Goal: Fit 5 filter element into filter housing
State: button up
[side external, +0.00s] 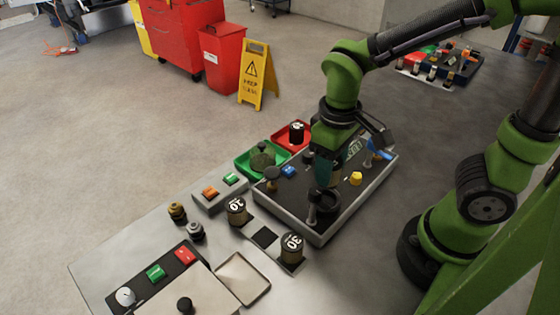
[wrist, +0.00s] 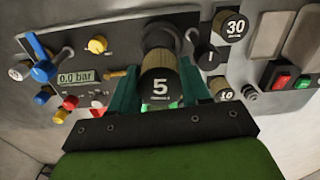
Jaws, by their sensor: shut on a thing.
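The 5 filter element (wrist: 160,88), a dark cap with a white 5 and a gold body, sits between the two teal fingers of my gripper (wrist: 160,97) in the wrist view. My gripper is shut on it. In the side view my gripper (side external: 324,178) is over the near end of the instrument panel, and the element is hard to make out there. A dark round part, seemingly the filter housing (wrist: 158,36), shows just beyond the element in the wrist view. I cannot tell whether the element has entered it.
The 10 filter (side external: 237,210) and 30 filter (side external: 291,248) stand on the bench beside an empty dark square (side external: 264,237). The panel (wrist: 75,85) carries blue, yellow and red knobs and a 0.0 bar display. Green (side external: 243,166) and red (side external: 279,138) trays lie behind it.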

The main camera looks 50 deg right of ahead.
jog(key=shift+f, duration=2.15)
jog(key=shift+f, duration=1.3)
dwell(0.4)
jog(key=o, duration=1.1)
jog(key=shift+a, duration=0.15)
jog(key=shift+c, duration=0.7)
jog(key=shift+r, duration=1.55)
jog(key=shift+o, duration=1.1)
jog(key=shift+r, duration=2)
jog(key=shift+r, duration=0.1)
